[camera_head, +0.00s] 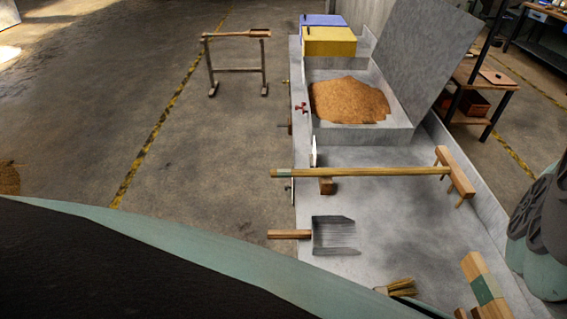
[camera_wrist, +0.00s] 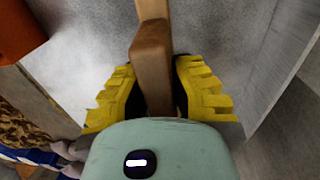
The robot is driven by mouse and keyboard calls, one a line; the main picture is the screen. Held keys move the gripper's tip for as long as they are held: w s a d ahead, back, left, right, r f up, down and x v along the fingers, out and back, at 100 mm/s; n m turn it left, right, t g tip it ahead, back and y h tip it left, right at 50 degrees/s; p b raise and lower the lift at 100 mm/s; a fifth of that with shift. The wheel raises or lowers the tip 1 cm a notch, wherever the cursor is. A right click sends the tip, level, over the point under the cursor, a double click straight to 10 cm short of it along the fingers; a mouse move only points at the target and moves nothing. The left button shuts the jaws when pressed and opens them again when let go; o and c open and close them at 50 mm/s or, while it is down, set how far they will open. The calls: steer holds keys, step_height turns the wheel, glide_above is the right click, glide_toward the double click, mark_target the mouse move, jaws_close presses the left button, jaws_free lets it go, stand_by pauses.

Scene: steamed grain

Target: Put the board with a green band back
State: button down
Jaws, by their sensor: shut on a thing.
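A wooden board with a green band (camera_head: 476,272) shows at the lower right of the head view, partly cut off by the frame. My gripper (camera_wrist: 156,80) is in the wrist view, its yellow fingers shut on both sides of a brown wooden bar (camera_wrist: 152,45). The bar runs up out of the picture and shows no green band there. I cannot tell whether it is part of the banded board. The gripper itself is not visible in the head view.
A long-handled wooden tool (camera_head: 375,172) lies across the grey table (camera_head: 390,215). A scoop (camera_head: 336,236) and brush (camera_head: 398,289) lie nearer. Beyond are a grain-filled tray (camera_head: 350,142), a raised lid (camera_head: 425,60) and a yellow box (camera_head: 329,41). A wooden stand (camera_head: 237,62) is on open floor.

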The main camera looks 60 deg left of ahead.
steer(key=shift+s+d+f, duration=0.15)
steer(key=shift+s+d, duration=0.05)
steer(key=shift+s+f+b, duration=0.1)
steer(key=shift+f+b, duration=1.2)
steer(key=shift+f, duration=0.2)
step_height(320, 180, down, 4)
steer(key=b, duration=0.3)
steer(key=shift+f+b, duration=0.25)
steer(key=shift+b, duration=0.05)
steer(key=shift+f+b, duration=0.75)
steer(key=shift+b, duration=0.1)
steer(key=shift+d+b, duration=0.1)
steer(key=shift+b, duration=0.2)
steer(key=shift+f+b, duration=0.3)
steer(key=c, duration=0.9)
jaws_free()
steer(key=shift+w, duration=0.2)
steer(key=shift+r, duration=0.15)
